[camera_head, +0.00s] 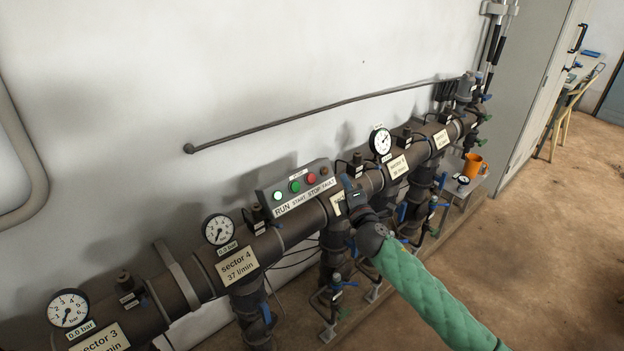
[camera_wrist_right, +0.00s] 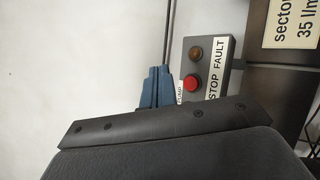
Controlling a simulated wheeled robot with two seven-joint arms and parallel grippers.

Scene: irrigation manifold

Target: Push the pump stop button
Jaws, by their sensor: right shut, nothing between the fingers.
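The pump control box (camera_head: 293,194) is grey and sits on top of the brown manifold pipe, labelled RUN, START, STOP, FAULT. The red stop button (camera_head: 311,179) is between the green start button (camera_head: 295,187) and the dark fault lamp (camera_head: 323,171). My right gripper (camera_head: 347,182) is just right of the box. In the right wrist view, its blue fingers (camera_wrist_right: 155,84) are shut and empty. The red stop button (camera_wrist_right: 191,84) appears just right of them, with an amber-brown fault lamp (camera_wrist_right: 196,53) above it. I cannot tell whether the fingers touch the box. My left gripper is out of view.
Pressure gauges (camera_head: 219,229) and sector plates (camera_head: 238,266) line the pipe. A thin dark rod (camera_head: 300,119) runs along the white wall behind.

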